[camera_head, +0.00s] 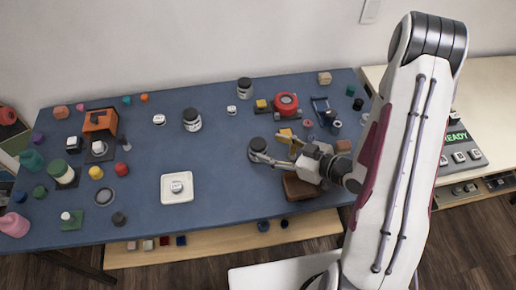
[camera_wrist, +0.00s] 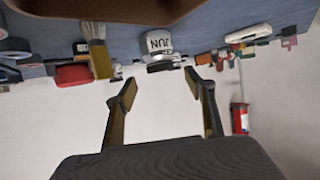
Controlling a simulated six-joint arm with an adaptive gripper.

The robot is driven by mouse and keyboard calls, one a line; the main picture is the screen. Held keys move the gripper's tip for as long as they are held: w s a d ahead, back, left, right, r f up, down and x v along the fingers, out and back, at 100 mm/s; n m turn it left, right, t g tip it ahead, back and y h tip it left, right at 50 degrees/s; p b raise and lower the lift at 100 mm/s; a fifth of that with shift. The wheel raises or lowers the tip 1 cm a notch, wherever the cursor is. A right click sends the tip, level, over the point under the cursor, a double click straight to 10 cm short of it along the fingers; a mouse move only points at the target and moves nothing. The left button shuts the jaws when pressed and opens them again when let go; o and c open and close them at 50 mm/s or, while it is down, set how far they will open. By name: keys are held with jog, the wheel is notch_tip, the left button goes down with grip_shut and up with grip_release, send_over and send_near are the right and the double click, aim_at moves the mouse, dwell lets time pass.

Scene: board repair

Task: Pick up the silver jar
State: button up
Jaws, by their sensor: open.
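Two silver jars with dark lids and white labels stand upright on the blue mat in the head view: one silver jar (camera_head: 192,122) near the middle and another silver jar (camera_head: 245,90) near the back edge. My gripper (camera_head: 270,150) is low over the right part of the mat, apart from both, its fingers spread and empty. In the upside-down wrist view, a silver jar (camera_wrist: 158,43) with printed letters shows beyond the open fingers of my gripper (camera_wrist: 160,84). I cannot tell which jar it is.
A round dark-topped object (camera_head: 257,144) is close to my fingers. A red round item (camera_head: 286,103) stands behind. A white dish (camera_head: 177,188) sits left, with several small items farther left. The mid-mat is mostly clear.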

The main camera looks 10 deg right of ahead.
aim_at(263, 146)
dwell(0.3)
jog(key=shift+f+x, duration=0.2)
jog(key=shift+x, duration=2.4)
jog(key=shift+s, duration=0.1)
jog(key=c, duration=1.3)
